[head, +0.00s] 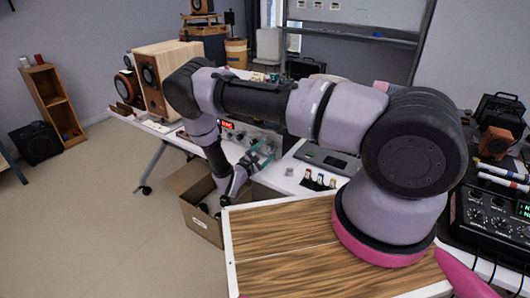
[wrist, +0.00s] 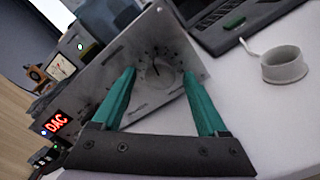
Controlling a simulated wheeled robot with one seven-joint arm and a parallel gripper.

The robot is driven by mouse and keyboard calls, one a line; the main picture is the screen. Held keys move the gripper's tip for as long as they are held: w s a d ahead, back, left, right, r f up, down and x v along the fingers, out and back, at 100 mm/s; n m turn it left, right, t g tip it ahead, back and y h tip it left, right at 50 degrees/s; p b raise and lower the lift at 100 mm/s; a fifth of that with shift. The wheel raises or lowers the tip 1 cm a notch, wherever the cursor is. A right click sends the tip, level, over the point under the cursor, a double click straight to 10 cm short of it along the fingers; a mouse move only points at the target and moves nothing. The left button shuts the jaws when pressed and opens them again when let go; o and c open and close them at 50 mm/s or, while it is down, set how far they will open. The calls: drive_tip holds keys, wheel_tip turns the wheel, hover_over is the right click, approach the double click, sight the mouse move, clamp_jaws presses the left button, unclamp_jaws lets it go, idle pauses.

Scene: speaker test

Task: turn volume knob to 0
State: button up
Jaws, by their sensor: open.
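The volume knob (wrist: 161,76) is a round grey knob with a dark pointer line. It sits on a grey metal front panel (wrist: 199,60) with scale marks around it, tilted in the wrist view. My gripper (wrist: 158,71) has two teal fingers, open, with one tip at each side of the knob in that view. I cannot tell whether either tip touches it. In the head view my gripper (head: 262,158) is in front of the device at the table's front edge, and the knob is hidden there.
A red lit display (wrist: 55,124) reads DAC. A grey ring-shaped object (wrist: 284,66) stands on the white table to the right, near a dark laptop (wrist: 240,14). An open cardboard box (head: 193,183) stands on the floor below my gripper. Wooden speakers (head: 166,75) stand at the left.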

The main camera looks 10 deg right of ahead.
drive_tip(key=shift+c, duration=0.3)
clamp_jaws()
